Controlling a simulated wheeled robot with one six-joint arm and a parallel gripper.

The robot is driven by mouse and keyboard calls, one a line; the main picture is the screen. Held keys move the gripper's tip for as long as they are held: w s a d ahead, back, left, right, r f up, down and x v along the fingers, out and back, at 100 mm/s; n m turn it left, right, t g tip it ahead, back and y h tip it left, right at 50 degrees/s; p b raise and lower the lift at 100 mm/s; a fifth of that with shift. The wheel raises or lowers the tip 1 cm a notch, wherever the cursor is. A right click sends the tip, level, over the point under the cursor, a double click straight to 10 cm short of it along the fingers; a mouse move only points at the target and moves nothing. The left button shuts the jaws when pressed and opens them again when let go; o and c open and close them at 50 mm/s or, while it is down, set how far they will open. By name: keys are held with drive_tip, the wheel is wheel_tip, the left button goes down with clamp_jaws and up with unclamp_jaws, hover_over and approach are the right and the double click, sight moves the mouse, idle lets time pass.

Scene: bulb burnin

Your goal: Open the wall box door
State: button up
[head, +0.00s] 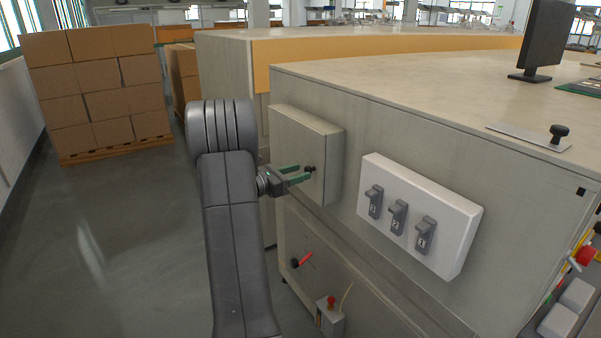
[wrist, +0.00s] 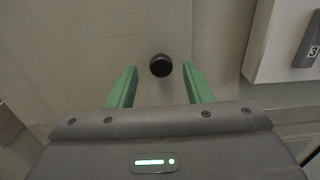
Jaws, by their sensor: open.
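The wall box (head: 335,160) is a grey box on the side of the counter, and its door (head: 290,135) looks shut. A small black knob (head: 309,169) sits on the door; it also shows in the wrist view (wrist: 161,65). My gripper (head: 300,173) is at the door, with its green fingers open on either side of the knob's line. In the wrist view the knob is just ahead of and between the two fingertips (wrist: 160,72). I cannot tell whether the fingers touch the door.
A white panel (head: 440,205) with three numbered switches is right of the wall box. Below are a red-handled lever (head: 302,260) and a small box with a red button (head: 330,302). Stacked cartons (head: 95,90) stand at the left. The floor between is clear.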

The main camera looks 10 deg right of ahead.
drive_tip(key=shift+x, duration=0.85)
clamp_jaws()
